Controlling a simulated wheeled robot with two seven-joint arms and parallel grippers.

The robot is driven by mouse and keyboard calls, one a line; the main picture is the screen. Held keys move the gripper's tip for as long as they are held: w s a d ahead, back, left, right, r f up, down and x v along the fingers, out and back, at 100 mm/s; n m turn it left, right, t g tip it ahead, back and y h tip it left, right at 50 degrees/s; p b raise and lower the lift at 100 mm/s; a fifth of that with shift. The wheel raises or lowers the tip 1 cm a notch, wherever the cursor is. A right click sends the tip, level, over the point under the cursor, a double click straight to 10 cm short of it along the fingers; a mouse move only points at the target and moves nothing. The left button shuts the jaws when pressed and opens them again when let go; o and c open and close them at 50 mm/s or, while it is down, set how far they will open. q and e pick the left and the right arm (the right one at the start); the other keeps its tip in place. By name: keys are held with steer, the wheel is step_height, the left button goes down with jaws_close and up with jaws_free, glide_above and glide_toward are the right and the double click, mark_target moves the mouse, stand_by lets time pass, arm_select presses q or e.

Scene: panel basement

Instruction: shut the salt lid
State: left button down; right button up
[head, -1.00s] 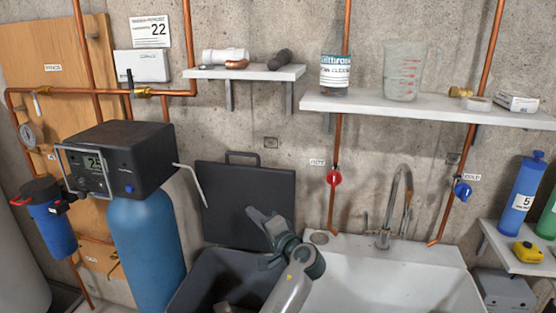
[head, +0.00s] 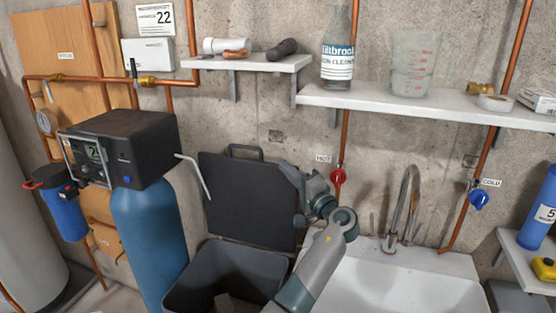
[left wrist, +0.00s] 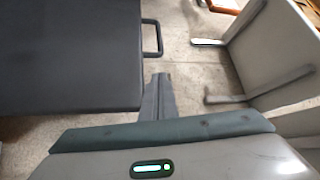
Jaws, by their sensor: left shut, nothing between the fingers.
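The salt lid (head: 245,200) is a dark flat panel with a loop handle (head: 245,151) on its top edge. It stands open and nearly upright by the wall, behind the dark grey salt bin (head: 182,294). In the left wrist view the lid (left wrist: 65,55) fills the upper left, its handle (left wrist: 152,38) sticking out right. My left gripper (head: 288,172) is at the lid's upper right edge, shut and empty. Its fingers (left wrist: 158,85) show close to the lid's corner in the left wrist view; I cannot tell whether they touch. My right gripper is out of view.
A blue tank (head: 150,240) with a black control head (head: 120,145) stands left of the bin, a bent pipe reaching toward the lid. A white sink (head: 390,285) is on the right. A wall shelf (head: 430,106) with a bottle and jug hangs above.

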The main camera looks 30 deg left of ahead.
mark_target(269, 162)
arm_select(q)
steer(key=p+x, duration=0.4)
steer(key=x, duration=0.4)
steer(key=shift+w+a+r, duration=0.1)
steer(key=shift+a+r, duration=0.1)
steer(key=shift+w+a, duration=0.3)
steer(key=shift+a, duration=0.3)
steer(key=shift+s+f, duration=0.1)
